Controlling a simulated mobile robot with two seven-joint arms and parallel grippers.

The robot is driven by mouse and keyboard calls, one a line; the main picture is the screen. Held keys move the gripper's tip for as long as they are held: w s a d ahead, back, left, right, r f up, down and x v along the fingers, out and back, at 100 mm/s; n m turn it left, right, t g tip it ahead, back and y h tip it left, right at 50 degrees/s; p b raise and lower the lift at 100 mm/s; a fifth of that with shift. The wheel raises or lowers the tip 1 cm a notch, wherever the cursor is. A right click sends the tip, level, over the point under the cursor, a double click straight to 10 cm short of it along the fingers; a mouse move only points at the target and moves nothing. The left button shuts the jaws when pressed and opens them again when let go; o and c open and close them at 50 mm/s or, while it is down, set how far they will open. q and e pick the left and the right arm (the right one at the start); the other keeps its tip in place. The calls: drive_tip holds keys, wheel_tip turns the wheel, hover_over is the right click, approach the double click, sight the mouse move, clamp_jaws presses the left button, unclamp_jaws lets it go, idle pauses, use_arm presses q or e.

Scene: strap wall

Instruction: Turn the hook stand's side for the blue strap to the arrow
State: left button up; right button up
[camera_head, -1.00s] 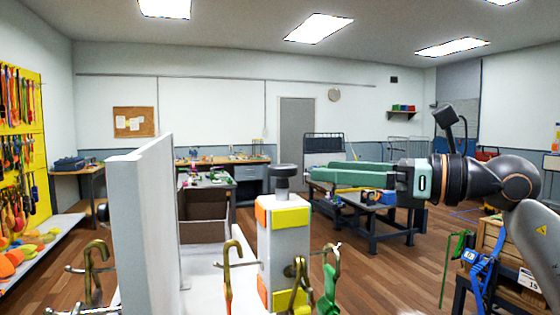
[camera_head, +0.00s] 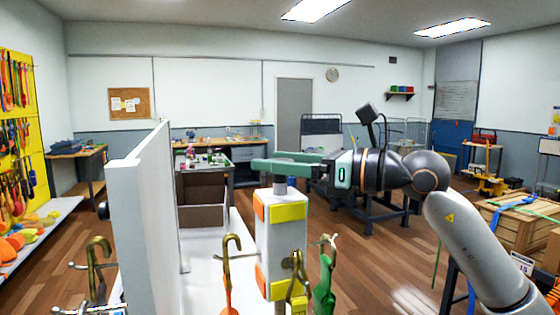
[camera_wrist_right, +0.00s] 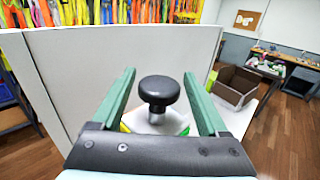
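Brass hooks hang in front, one with an orange strap (camera_head: 228,296), one with a green strap (camera_head: 324,290). I cannot make out the arrow. My left gripper is not in view.
A white upright panel (camera_head: 150,220) stands close to the left of the stand. A brown open box (camera_head: 202,205) is behind. A wooden crate (camera_head: 515,235) with a blue strap over it is at the right. A yellow strap wall (camera_head: 40,140) is far left.

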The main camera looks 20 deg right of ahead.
clamp_jaws()
idle(0.4)
